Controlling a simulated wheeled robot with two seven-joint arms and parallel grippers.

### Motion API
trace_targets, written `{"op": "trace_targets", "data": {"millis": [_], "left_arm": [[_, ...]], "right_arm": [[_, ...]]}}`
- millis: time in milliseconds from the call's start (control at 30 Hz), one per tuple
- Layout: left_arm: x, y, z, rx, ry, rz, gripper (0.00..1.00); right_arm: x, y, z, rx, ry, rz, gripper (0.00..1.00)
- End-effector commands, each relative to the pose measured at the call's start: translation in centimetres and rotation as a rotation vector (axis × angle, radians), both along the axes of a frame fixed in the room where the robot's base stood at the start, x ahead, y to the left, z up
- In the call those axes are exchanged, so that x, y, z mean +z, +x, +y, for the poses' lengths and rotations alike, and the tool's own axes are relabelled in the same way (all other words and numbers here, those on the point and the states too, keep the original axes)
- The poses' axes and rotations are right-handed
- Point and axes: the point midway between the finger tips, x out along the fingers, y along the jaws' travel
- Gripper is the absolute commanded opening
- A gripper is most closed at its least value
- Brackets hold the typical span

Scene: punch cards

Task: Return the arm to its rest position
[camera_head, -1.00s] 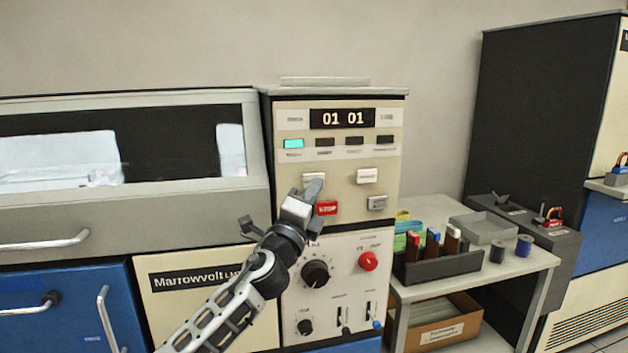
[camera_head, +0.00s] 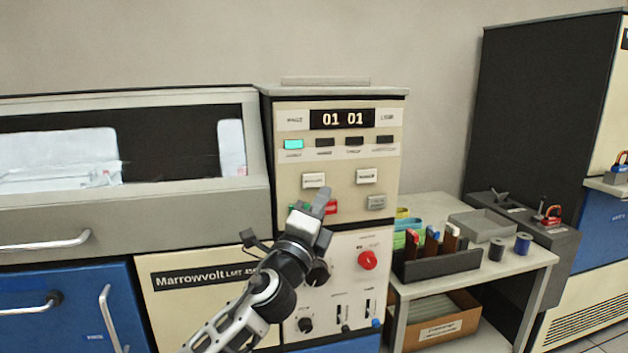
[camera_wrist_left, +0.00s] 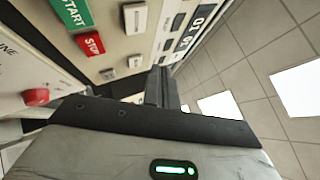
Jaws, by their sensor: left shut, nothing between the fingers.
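My left arm comes in from the lower left in the head view, and my left gripper (camera_head: 321,203) is in front of the control panel (camera_head: 292,185), partly hiding the green and red buttons. The gripper is shut and empty, its fingers pointing up. In the left wrist view the shut fingers (camera_wrist_left: 161,88) point away from the camera beside the panel face. That view shows the green START button (camera_wrist_left: 74,12) and the red STOP button (camera_wrist_left: 91,44) at upper left. No contact with a button can be made out. My right gripper does not show.
A red knob (camera_head: 367,260) sits on the lower panel. Right of the cabinet, a small table (camera_head: 530,262) holds a dark card rack (camera_head: 440,266), a grey tray (camera_head: 484,227) and two spools. A cardboard box (camera_head: 437,332) is below. Left is a windowed machine (camera_head: 130,217) with handles.

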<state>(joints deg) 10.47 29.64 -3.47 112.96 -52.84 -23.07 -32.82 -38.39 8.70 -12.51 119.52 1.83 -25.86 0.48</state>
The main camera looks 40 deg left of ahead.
Motion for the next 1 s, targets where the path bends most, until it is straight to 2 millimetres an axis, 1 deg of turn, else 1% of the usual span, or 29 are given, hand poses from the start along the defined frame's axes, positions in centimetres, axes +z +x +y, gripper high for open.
{"op": "trace_targets", "data": {"millis": [700,767,833,867,967,1000], "left_arm": [[0.0,0.0,0.0,0.0,0.0,0.0,0.0],[-0.3,0.0,-0.1,-0.004,-0.007,0.006,0.0],[-1.5,0.0,-0.4,-0.023,-0.043,0.029,0.0],[-2.5,-0.1,-0.6,-0.037,-0.072,0.047,0.0],[-7.5,-0.7,-2.1,-0.105,-0.23,0.143,0.0],[-10.0,-1.3,-2.9,-0.137,-0.32,0.194,0.0]], "right_arm": [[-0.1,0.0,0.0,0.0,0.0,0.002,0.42],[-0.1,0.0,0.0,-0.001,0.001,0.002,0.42],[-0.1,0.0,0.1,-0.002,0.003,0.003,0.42],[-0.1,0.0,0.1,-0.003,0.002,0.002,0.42],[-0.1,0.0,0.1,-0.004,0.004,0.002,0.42],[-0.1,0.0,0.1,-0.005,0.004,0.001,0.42]]}}
